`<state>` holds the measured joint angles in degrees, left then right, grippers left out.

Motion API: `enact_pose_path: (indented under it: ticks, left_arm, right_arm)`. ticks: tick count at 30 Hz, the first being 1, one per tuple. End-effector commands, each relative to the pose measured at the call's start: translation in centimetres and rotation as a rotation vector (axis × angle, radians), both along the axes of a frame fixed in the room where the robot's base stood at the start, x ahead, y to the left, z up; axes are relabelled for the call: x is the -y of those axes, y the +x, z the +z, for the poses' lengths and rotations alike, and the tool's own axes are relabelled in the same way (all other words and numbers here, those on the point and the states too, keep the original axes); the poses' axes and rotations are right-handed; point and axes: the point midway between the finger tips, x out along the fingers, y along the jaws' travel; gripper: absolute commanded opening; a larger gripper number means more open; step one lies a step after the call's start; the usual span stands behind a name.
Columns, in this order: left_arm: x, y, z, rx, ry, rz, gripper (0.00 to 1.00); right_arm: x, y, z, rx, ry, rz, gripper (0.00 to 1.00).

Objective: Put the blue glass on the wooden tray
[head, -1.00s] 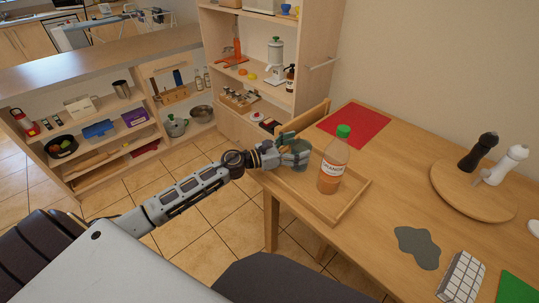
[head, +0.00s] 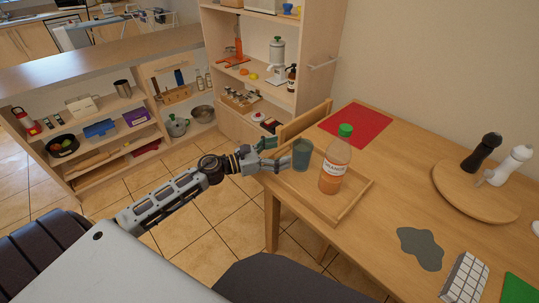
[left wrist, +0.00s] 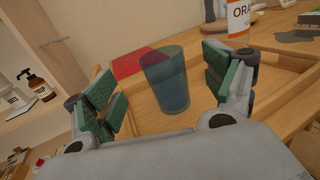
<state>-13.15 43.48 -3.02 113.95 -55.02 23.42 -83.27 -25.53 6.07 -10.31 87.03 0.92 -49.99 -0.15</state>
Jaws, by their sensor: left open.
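The blue glass (head: 302,154) stands upright on the wooden tray (head: 341,212), at the tray's far left part, beside the orange juice bottle. It also shows in the left wrist view (left wrist: 166,82), ahead of and between the fingers. My left gripper (head: 283,153) is open, at the tray's left edge, just left of the glass. Its green-padded fingers (left wrist: 165,98) are spread apart in the left wrist view and appear clear of the glass. My right gripper is not in view.
The orange juice bottle (head: 335,165) with a green cap stands on the tray, right of the glass. A red mat (head: 357,128) lies behind. A round board (head: 476,195) with two mills stands at the right. A grey patch (head: 419,247) lies in front.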

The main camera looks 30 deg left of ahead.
Motion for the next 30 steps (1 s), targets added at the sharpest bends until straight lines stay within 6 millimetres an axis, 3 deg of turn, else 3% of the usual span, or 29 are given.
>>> enact_pose_path:
  ticks: [13, 30]
  left_arm:
    - [-1.8, -2.2, -0.1, -0.001, 0.0, -0.001, 0.84]
    - [-2.2, -2.5, 0.0, 0.0, 0.0, -0.001, 0.84]
  right_arm:
    - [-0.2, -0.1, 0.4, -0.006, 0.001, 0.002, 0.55]
    - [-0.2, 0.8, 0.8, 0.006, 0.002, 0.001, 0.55]
